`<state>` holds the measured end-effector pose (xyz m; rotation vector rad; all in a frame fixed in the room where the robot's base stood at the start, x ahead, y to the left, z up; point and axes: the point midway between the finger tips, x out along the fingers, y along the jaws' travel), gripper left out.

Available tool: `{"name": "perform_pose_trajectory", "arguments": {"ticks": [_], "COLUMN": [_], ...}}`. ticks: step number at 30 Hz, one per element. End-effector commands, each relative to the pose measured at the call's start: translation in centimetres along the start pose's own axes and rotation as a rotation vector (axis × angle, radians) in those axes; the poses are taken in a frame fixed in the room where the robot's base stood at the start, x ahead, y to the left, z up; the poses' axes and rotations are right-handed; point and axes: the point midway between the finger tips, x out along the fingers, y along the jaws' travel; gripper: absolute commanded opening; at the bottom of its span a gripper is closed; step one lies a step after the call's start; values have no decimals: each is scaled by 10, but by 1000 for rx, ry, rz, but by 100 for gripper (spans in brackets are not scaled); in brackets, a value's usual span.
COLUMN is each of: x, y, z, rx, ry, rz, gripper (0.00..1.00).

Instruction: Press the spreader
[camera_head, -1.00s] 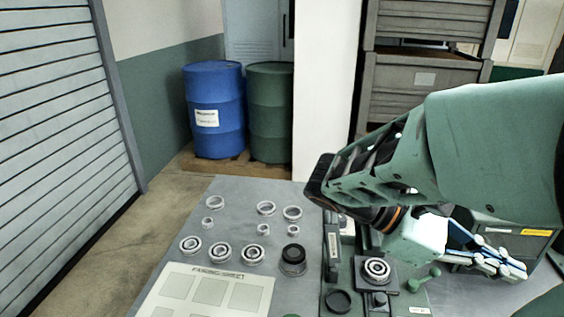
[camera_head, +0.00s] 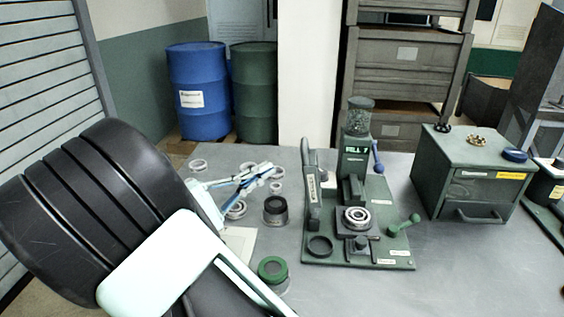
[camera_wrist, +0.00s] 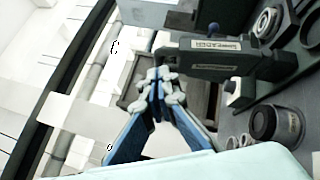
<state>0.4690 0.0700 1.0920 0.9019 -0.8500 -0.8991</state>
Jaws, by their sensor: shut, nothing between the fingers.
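The spreader is a dark upright lever (camera_head: 312,185) with a pale label, on the left side of the green bench machine (camera_head: 395,225). In the wrist view the labelled spreader (camera_wrist: 215,62) reaches in from the right, close to my fingertips in the picture. My gripper (camera_head: 266,170) has blue and white fingers and is left of the spreader, above the loose bearings, visibly apart from it. In the wrist view my gripper (camera_wrist: 160,76) is shut with its tips together and nothing between them. A bearing (camera_head: 357,216) sits on the machine's block, right of the spreader.
A black-topped cup (camera_head: 275,209) and a green-lidded cup (camera_head: 272,269) stand left of the machine. A green drawer cabinet (camera_head: 470,175) stands further right. The table's front right is clear.

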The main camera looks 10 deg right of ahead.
Motion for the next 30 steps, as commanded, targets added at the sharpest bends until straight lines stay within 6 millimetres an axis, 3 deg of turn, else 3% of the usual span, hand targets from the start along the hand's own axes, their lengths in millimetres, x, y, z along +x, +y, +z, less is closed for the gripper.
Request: {"name": "perform_pose_trajectory", "arguments": {"ticks": [1,4,11,23,30], "x": [-15,-35,-51,-44,-2], "y": [-4,-4,-4,-4,0], "z": [-12,-26,-37,-37,-40], "rx": [31,85,132,130,130], "ry": [27,65,100,96,94], "rz": [29,64,92,90,89], "gripper": [0,0,0,0,0]}}
